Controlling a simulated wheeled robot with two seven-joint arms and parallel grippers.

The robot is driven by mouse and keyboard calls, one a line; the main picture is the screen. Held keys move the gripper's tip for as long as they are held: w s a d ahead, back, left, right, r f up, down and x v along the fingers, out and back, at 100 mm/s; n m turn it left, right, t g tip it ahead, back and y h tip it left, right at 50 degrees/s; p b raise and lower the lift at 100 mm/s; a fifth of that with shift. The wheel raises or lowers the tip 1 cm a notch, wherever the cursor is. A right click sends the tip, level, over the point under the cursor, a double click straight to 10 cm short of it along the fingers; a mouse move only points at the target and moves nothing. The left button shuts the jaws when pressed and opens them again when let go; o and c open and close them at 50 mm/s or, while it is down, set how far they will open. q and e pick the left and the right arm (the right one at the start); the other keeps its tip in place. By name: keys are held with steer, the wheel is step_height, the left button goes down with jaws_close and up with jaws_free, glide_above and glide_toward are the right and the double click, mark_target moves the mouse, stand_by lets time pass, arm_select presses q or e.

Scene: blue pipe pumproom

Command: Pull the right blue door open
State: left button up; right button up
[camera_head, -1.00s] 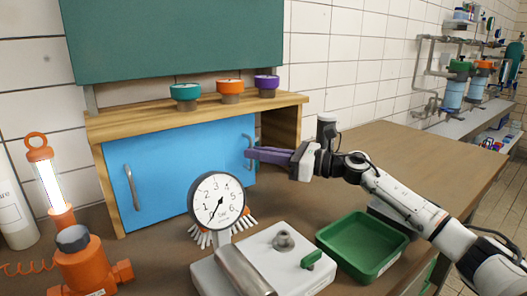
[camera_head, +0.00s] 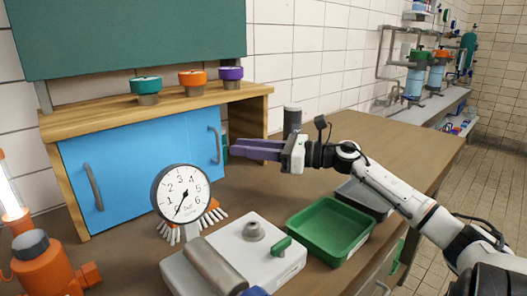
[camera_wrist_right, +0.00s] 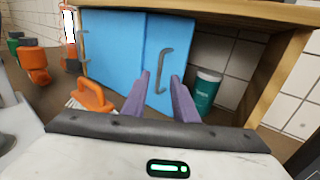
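The right blue door (camera_head: 190,142) fills the right part of the blue front of the wooden cabinet. Its grey upright handle (camera_head: 215,145) is near its right edge; in the wrist view the handle (camera_wrist_right: 165,70) lies beyond and between my fingers. My right gripper (camera_head: 232,147), with purple fingers, is just right of the handle in the head view, apart from it. In the wrist view my right gripper (camera_wrist_right: 162,80) is open and empty. An open gap right of the door shows a teal container (camera_wrist_right: 204,92) inside. My left gripper is not in view.
A pressure gauge (camera_head: 181,194) stands before the doors, with an orange brush (camera_wrist_right: 92,95) near it. A grey-white box (camera_head: 270,262) and a green tray (camera_head: 330,230) are nearer. Three coloured knobs (camera_head: 192,80) stand on the cabinet top.

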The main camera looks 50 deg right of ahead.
steer(key=shift+v, duration=2.55)
